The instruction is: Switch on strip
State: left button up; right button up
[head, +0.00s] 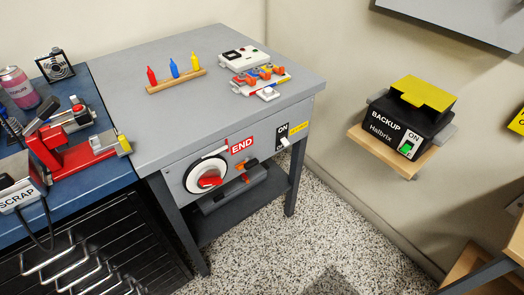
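No object is plainly labelled as a strip. A dark grey long unit (228,194) with small orange-red parts sits low behind the front of the grey table, partly hidden. A white lever switch (285,142) beside a black ON label (282,130) is on the right of the table's front panel. A white and red block (261,80) with several orange and blue parts lies on the tabletop; I cannot tell what it is. Neither of my grippers is in view.
A round dial with a red knob (209,179) and a red END label (242,145) are on the panel. A black BACKUP box (405,122) with a green switch (407,148) stands on a wall shelf. A blue bench (65,208) with red tool adjoins left. Speckled floor is clear.

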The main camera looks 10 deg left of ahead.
aim_at(284, 140)
jog(key=z, duration=0.05)
jog(key=k, duration=0.65)
jog(key=u, duration=0.5)
jog(key=i, duration=1.6)
jog(key=z, duration=0.2)
